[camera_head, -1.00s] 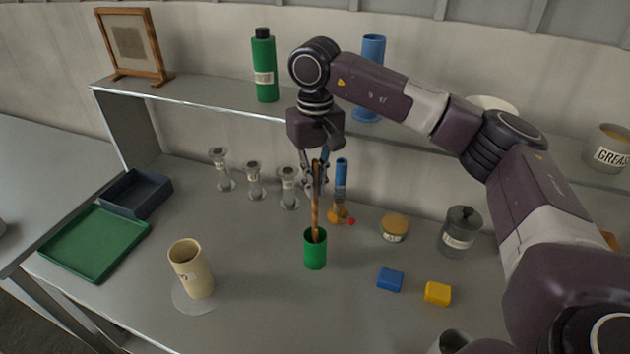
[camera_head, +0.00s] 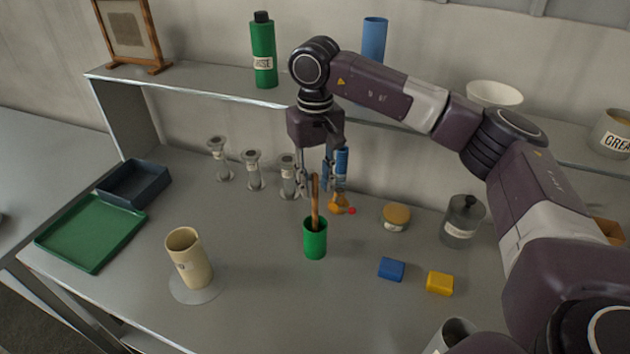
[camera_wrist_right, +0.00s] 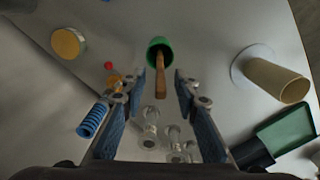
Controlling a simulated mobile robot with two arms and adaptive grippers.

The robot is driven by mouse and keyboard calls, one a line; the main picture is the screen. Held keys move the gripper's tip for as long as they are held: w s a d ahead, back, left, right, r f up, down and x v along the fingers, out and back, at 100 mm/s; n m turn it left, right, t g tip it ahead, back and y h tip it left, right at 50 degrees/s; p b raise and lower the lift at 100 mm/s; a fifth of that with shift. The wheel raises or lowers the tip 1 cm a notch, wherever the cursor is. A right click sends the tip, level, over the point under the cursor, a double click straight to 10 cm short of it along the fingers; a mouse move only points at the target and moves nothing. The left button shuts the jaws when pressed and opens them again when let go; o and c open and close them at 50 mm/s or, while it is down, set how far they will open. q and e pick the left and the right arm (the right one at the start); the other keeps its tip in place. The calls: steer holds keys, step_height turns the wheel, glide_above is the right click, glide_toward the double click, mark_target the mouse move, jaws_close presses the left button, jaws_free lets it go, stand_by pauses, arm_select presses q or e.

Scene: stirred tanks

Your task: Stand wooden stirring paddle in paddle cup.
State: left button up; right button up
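The wooden stirring paddle (camera_head: 315,205) stands in a green cup (camera_head: 315,240) on the worktop, nearly upright with a slight lean. Its lower end is hidden inside the cup. In the right wrist view the paddle (camera_wrist_right: 160,78) leans on the rim of the green cup (camera_wrist_right: 160,45). My right gripper (camera_head: 314,188) is above the cup with its fingers spread on either side of the paddle's upper part. In the wrist view both fingers of the right gripper (camera_wrist_right: 156,88) are clear of the paddle. My left gripper is not in view.
A cream cup (camera_head: 188,262) stands on a round disc at front left. Several glass holders (camera_head: 253,172), an orange flask (camera_head: 338,205) and a lidded jar (camera_head: 396,217) stand behind. Blue (camera_head: 391,269) and yellow (camera_head: 440,283) blocks lie right. The shelf (camera_head: 200,88) runs behind my right arm.

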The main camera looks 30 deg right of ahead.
step_height(320, 180, up, 12)
stand_by(0.6)
steer(key=shift+f, duration=0.1)
stand_by(0.9)
